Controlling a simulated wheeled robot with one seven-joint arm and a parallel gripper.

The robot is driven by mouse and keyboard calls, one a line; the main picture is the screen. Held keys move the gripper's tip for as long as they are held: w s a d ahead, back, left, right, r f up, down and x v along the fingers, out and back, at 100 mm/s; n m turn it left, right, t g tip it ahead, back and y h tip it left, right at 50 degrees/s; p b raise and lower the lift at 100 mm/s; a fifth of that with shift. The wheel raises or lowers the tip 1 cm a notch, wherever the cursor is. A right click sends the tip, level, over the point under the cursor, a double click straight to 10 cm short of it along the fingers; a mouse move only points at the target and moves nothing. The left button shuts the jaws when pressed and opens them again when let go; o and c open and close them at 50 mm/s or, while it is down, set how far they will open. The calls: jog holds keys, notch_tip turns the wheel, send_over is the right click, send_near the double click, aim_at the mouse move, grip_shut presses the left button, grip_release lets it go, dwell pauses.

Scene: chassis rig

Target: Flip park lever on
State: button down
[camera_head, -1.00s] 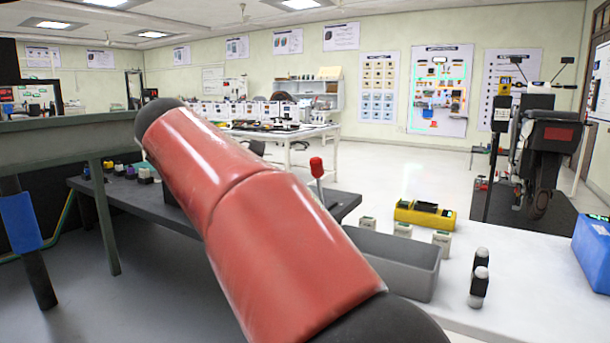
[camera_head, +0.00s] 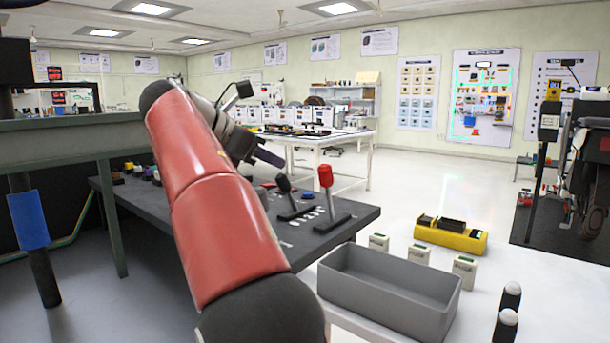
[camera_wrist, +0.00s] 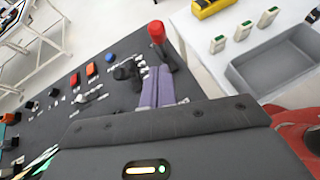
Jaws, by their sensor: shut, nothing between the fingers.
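The dark control panel (camera_head: 345,235) holds a lever with a red knob (camera_head: 326,180) and a lever with a black knob (camera_head: 284,186). Both stand up from slotted bases; I cannot read which is the park lever. My gripper (camera_head: 268,157), with purple fingers, is shut and empty, above the panel and left of the black knob in the head view. In the wrist view, the shut fingers (camera_wrist: 158,72) appear between the black knob (camera_wrist: 125,72) and the red knob (camera_wrist: 157,32). I cannot tell whether they touch either lever.
Red, orange and blue buttons (camera_wrist: 110,57) sit along the panel. A grey bin (camera_head: 385,290), small white boxes (camera_head: 418,254) and a yellow case (camera_head: 450,235) are on the white table to the right. My red arm hides part of the panel.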

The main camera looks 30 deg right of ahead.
aim_at(321, 183)
jog(key=b+x, duration=0.3)
jog(key=x, duration=0.7)
jog(key=shift+d, duration=0.1)
